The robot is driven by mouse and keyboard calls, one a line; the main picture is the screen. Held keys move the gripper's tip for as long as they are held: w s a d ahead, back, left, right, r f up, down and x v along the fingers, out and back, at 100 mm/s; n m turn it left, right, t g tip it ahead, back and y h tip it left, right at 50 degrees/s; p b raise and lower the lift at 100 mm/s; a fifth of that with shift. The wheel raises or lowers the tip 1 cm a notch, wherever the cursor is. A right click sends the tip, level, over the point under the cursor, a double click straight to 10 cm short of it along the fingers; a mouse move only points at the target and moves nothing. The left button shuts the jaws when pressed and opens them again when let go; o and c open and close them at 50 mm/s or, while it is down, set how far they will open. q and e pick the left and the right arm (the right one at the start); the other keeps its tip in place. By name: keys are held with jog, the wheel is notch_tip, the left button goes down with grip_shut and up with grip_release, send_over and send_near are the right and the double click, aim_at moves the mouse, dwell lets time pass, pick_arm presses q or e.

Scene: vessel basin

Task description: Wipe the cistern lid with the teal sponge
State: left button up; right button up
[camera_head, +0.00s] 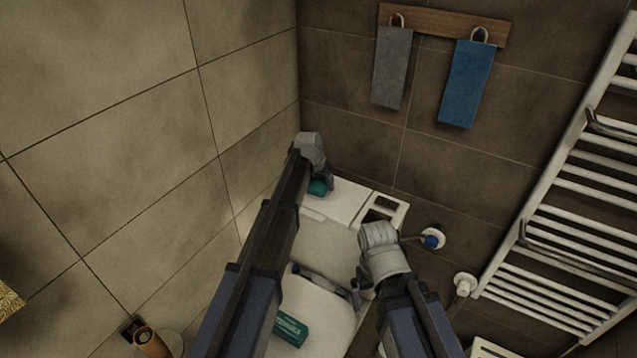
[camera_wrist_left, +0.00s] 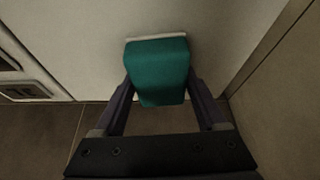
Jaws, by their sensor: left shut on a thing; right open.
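The teal sponge (camera_wrist_left: 158,70) is between the fingers of my left gripper (camera_wrist_left: 160,88), which is shut on it. A thin pale layer shows along the sponge's far edge. In the head view the sponge (camera_head: 317,187) shows partly behind my left gripper (camera_head: 322,182), at the left part of the white cistern lid (camera_head: 345,203). The sponge is over the lid; I cannot tell whether it touches. My right gripper (camera_head: 362,292) is open and empty in front of the cistern, above the toilet's right side. My left arm hides part of the cistern's left side.
A green box-like item (camera_head: 291,328) lies on the toilet seat cover (camera_head: 325,318). A blue-capped valve (camera_head: 432,241) is on the wall. Towels (camera_head: 467,83) hang above, and a white radiator (camera_head: 565,190) is at right.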

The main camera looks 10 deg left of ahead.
aim_at(340, 194)
pick_arm(q)
jog(key=shift+s+d, duration=0.3)
jog(key=shift+d, duration=0.55)
jog(key=shift+s+d, duration=0.25)
jog(key=shift+d, duration=0.55)
jog(key=shift+s+d+r, duration=0.1)
jog(key=shift+s+d, duration=0.25)
jog(key=shift+d, duration=0.45)
jog(key=shift+s+d, duration=0.3)
jog(key=shift+d, duration=0.45)
jog(key=shift+d, duration=0.15)
jog(key=shift+s+d, duration=0.35)
jog(key=shift+d, duration=0.4)
jog(key=shift+s+d, duration=0.35)
jog(key=shift+d, duration=0.5)
jog(key=shift+w+a, duration=0.35)
jog(key=shift+a, duration=0.55)
jog(key=shift+w+a, duration=0.35)
jog(key=shift+a, duration=0.55)
